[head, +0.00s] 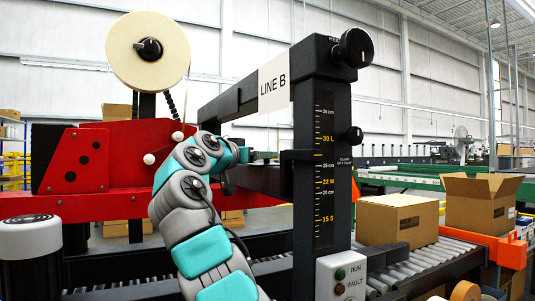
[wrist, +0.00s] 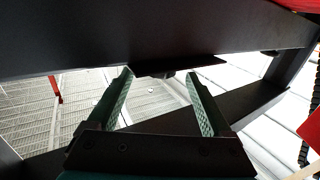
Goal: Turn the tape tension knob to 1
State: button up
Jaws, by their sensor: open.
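A cream tape roll (head: 122,45) stands at the upper left of the head view, with a black knob (head: 150,50) at its hub. I cannot read any scale or number by this knob, so its setting cannot be told. My gripper (wrist: 160,75) is open and empty in the wrist view, its two green fingers apart below a dark beam (wrist: 120,35). A small dark part (wrist: 168,74) shows under the beam between the fingertips. In the head view my arm hides most of the gripper, below and right of the tape roll.
A red machine body (head: 125,150) with white knobs stands left. A dark column (head: 305,190) carries a height scale, a large black top knob (head: 355,48) and a smaller clamp knob (head: 353,135). A LINE B sign (head: 274,84) hangs from the beam. Boxes (head: 397,220) sit on rollers right.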

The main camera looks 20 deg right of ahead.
jog(key=shift+p+x, duration=0.4)
jog(key=shift+x, duration=1.55)
grip_shut()
jog(key=shift+f+b, duration=0.25)
jog(key=shift+b, duration=0.45)
jog(key=n+t+y+b, duration=0.1)
jog(key=t+b, duration=0.1)
jog(key=shift+s+a+b, duration=0.1)
jog(key=shift+b, duration=0.2)
jog(key=shift+n+t+y+b, duration=0.6)
jog(key=shift+n+y+b, duration=0.1)
jog(key=shift+n+b, duration=0.15)
jog(key=shift+r+n+t+y, duration=0.25)
jog(key=shift+r+t+y, duration=0.05)
jog(key=shift+y, duration=0.1)
grip_release()
